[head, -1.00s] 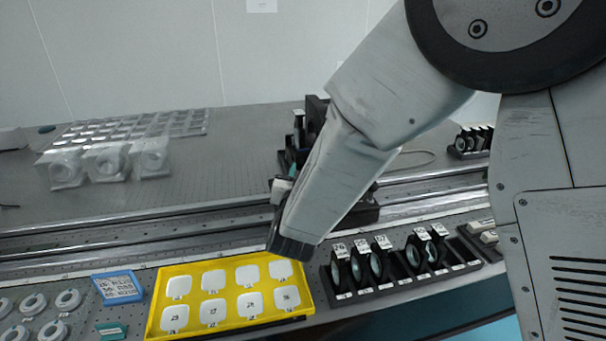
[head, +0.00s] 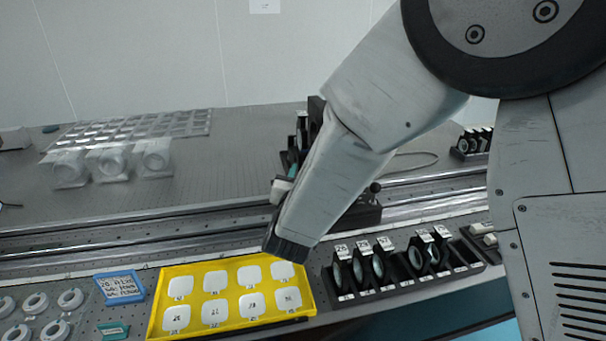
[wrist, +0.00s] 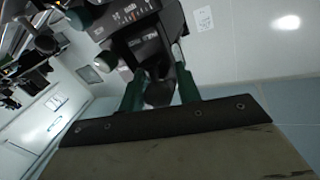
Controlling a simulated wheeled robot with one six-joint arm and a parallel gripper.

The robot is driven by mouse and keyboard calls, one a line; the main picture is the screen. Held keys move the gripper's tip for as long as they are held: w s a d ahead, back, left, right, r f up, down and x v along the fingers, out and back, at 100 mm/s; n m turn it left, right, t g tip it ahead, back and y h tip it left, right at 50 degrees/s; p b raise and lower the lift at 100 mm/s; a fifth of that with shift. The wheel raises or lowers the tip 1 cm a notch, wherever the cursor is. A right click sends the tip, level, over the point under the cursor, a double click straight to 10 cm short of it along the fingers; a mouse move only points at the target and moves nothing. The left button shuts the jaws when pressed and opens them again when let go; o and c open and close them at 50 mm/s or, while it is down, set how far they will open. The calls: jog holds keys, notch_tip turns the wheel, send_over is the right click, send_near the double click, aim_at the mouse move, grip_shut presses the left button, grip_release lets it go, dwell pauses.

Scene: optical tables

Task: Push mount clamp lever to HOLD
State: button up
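A black mount with white printed markings (wrist: 135,35) fills the upper middle of the wrist view. Round knobs show at its left side. In the head view the black mount (head: 317,108) stands on the table, mostly hidden behind my arm. My gripper (wrist: 160,92) shows in the wrist view as two dark green fingers, apart, pointing at the mount. A dark part of the mount lies between or just beyond them; I cannot tell if they touch it. I cannot make out the clamp lever or its position. In the head view my arm hides the gripper.
A yellow tray (head: 157,315) with white numbered pieces lies at the front edge. A black rack (head: 400,294) of round optics stands right of it. A blue-framed label card (head: 120,287) lies left. Wrapped mounts (head: 113,162) stand at the back left. Rails cross the table.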

jog(key=s, duration=0.7)
jog(key=shift+s+a, duration=0.2)
jog(key=shift+s, duration=0.05)
